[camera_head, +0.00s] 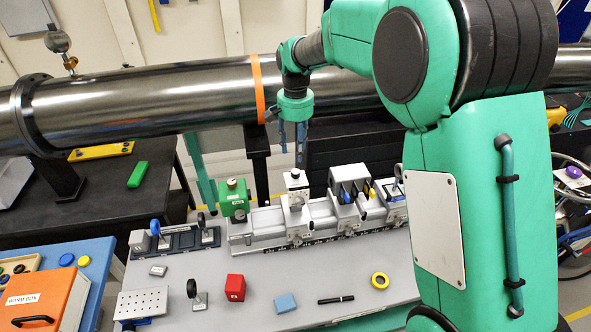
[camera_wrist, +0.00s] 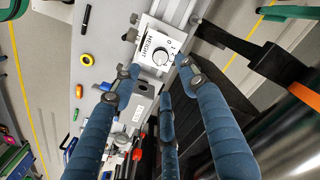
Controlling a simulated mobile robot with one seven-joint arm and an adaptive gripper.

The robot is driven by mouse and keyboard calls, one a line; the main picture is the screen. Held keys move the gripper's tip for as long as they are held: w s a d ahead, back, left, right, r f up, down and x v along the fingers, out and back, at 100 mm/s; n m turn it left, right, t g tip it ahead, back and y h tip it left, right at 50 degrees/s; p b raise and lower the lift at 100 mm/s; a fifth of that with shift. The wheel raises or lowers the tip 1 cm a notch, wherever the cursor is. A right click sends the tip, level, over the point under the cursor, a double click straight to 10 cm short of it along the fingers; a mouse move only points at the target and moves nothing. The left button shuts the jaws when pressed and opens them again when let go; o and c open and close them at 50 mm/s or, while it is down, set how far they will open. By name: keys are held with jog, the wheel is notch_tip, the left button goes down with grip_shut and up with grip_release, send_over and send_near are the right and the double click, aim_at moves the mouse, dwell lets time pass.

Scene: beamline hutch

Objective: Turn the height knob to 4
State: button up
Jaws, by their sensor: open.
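The height knob (camera_wrist: 160,57) is a small round white-grey dial on a white plate (camera_wrist: 149,46) marked HEIGHT, seen in the wrist view. Its setting is too small to read. In the head view the knob (camera_head: 295,174) tops a white block on the grey rail. My gripper (camera_head: 300,148) points down just above it. In the wrist view my gripper (camera_wrist: 157,72) has its blue fingers spread and empty, with two tips on either side of the picture around the knob. I cannot tell whether any finger touches it.
A grey block with blue and yellow levers (camera_head: 352,187) stands close on the right. A large steel pipe (camera_head: 160,103) runs behind. A red block (camera_head: 235,288), yellow ring (camera_head: 380,280) and black pen (camera_head: 336,300) lie in front.

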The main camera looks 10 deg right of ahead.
aim_at(295, 172)
notch_tip(295, 172, down, 10)
jog(key=shift+r, duration=0.25)
jog(key=shift+c, duration=0.3)
grip_shut()
